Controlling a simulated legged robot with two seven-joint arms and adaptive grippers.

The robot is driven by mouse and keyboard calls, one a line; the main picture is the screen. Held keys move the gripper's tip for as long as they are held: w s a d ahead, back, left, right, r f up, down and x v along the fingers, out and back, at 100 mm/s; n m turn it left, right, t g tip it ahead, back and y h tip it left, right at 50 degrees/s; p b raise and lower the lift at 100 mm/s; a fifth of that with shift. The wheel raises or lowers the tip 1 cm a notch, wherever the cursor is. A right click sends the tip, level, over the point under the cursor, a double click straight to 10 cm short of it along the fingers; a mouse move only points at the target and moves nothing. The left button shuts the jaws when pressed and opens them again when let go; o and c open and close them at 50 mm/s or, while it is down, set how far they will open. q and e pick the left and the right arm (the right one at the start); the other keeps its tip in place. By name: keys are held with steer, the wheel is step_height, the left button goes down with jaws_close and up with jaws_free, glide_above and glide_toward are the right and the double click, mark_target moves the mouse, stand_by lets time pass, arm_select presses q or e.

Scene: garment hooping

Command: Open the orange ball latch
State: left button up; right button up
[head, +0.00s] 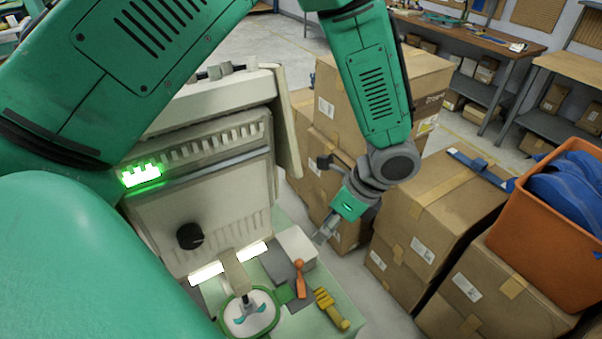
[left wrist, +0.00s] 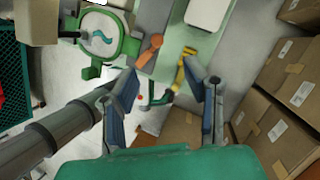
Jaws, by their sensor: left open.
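The orange ball latch (head: 300,281) is a short orange lever with a round ball end. It stands on the machine's pale green table, beside the green hoop (head: 226,329) that holds white fabric with a teal mark. The latch also shows in the left wrist view (left wrist: 150,50), above and left of the fingers. My left gripper (head: 322,238) is open and empty, behind and to the right of the latch in the head view, apart from it. In the left wrist view its two fingers (left wrist: 163,72) are spread wide, with nothing between them. My right gripper is not in view.
A yellow handle (head: 331,309) lies right of the latch, close to my left fingers in the left wrist view (left wrist: 183,70). A white block (head: 297,244) sits behind the latch. The machine (head: 205,215) rises behind the hoop. Cardboard boxes (head: 440,205) and an orange bin (head: 540,240) stand right.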

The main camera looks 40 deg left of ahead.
mark_target(296, 261)
arm_select(q)
steer(key=p+x, duration=0.1)
steer(key=x, duration=1.2)
steer(key=shift+s+a, duration=0.1)
steer(key=shift+a, duration=0.1)
steer(key=shift+d+r, duration=0.1)
steer(key=shift+d, duration=0.8)
steer(key=shift+d+r, duration=0.1)
steer(key=shift+d, duration=0.3)
jaws_close()
steer(key=shift+a, duration=0.3)
steer(key=shift+s+a+n, duration=0.25)
steer(key=shift+a+n, duration=0.3)
steer(key=shift+n, duration=0.05)
steer(key=shift+s+a+n+g+h, duration=0.15)
steer(key=shift+n+g+h, duration=0.15)
steer(key=shift+n, duration=0.3)
steer(key=n, duration=0.1)
steer(key=n+h, duration=0.1)
steer(key=n, duration=0.1)
steer(key=shift+s+a+g, duration=0.15)
steer(key=shift+s+g, duration=0.05)
steer(key=shift+g, duration=0.2)
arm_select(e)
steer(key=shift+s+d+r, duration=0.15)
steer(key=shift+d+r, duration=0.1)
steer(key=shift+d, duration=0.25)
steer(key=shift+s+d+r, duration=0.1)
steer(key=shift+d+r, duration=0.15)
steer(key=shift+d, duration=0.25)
